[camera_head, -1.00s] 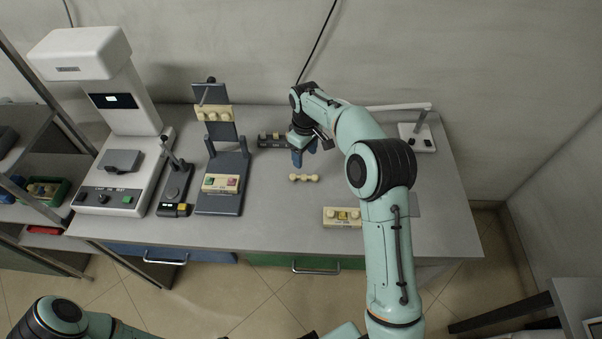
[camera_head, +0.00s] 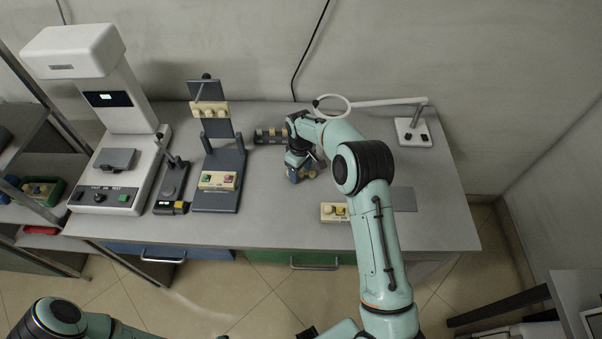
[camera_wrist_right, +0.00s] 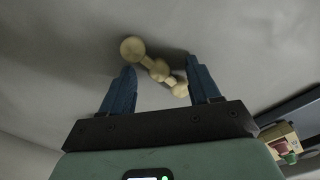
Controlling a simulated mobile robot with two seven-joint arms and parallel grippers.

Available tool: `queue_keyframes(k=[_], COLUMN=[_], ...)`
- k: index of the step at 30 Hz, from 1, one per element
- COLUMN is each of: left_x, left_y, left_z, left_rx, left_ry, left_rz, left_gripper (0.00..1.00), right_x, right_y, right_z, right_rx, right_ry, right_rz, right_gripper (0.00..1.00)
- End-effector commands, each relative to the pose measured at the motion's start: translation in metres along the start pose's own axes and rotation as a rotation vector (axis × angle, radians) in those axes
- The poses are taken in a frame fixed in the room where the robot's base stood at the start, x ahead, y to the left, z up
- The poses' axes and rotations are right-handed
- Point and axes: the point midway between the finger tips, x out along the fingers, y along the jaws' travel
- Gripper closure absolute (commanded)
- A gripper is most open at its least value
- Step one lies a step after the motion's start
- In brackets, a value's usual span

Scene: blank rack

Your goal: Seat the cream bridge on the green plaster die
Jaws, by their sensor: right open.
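In the head view my right gripper (camera_head: 301,175) is low over the bench and the bridge (camera_head: 313,173) is mostly hidden. A small green piece (camera_head: 206,177), likely the green plaster die, sits in a cream block (camera_head: 218,187) on the dark stand to the left. My left gripper is out of view.
A dark stand (camera_head: 222,160) with an upright holds the cream block. A second cream block (camera_head: 334,212) lies near the front edge. A dark rack (camera_head: 269,136) is behind my gripper. A white machine (camera_head: 105,155) stands left; a ring lamp (camera_head: 412,131) stands right.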

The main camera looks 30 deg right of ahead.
Motion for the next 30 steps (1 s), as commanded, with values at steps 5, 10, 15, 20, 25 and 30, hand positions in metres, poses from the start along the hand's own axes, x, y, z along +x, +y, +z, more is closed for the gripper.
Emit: queue_keyframes(k=[5,10,15,20,25,30], left_x=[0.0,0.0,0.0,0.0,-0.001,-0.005], left_y=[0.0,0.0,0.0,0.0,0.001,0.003], left_z=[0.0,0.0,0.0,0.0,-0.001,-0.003], left_rx=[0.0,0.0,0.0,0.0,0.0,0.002], left_ry=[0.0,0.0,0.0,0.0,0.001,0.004], left_rz=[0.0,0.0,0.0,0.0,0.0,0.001], left_gripper=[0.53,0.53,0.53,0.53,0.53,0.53], right_x=[0.0,-0.001,-0.001,-0.003,-0.024,-0.069], right_y=[0.0,0.0,0.0,0.0,0.0,0.0], right_z=[0.0,0.0,0.0,0.0,-0.001,-0.002], right_rx=[0.0,0.0,0.0,0.0,0.0,0.0], right_ry=[0.0,0.0,0.0,0.0,0.004,0.006], right_rz=[0.0,0.0,0.0,0.0,0.002,0.003], right_gripper=[0.71,1.0,1.0,1.0,1.0,1.0])
